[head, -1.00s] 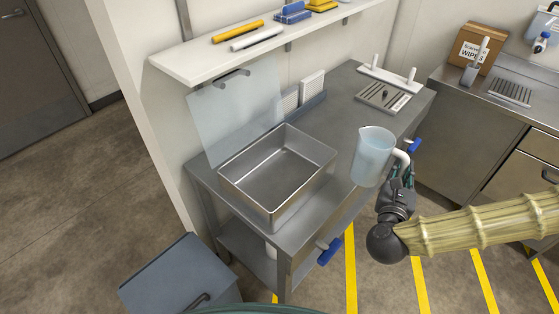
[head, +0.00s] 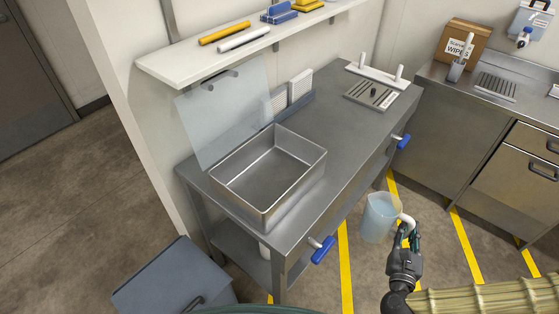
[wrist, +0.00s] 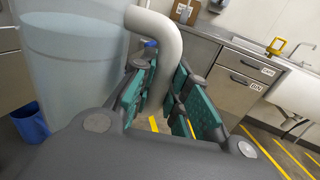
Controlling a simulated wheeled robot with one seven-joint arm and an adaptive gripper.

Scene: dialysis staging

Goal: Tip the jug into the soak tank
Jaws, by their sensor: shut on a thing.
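The jug (head: 379,218) is pale, see-through and bluish, with a white handle on its right side. It looks about upright and is held off the right front side of the steel bench, over the floor. My gripper (head: 407,232) is shut on its handle; the wrist view shows the white handle (wrist: 158,50) between the teal finger pads, and the jug body (wrist: 72,65) at left with liquid in it. The soak tank (head: 262,207), an open steel basin, stands on the left part of the bench, apart from the jug. Its visible floor looks bare.
The bench (head: 338,135) has blue-gripped handles on its front edge (head: 322,249). A clear panel (head: 222,115) rises behind the tank, under a shelf (head: 190,62). A grey bin (head: 172,278) stands front left. A steel counter (head: 440,130) is at right.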

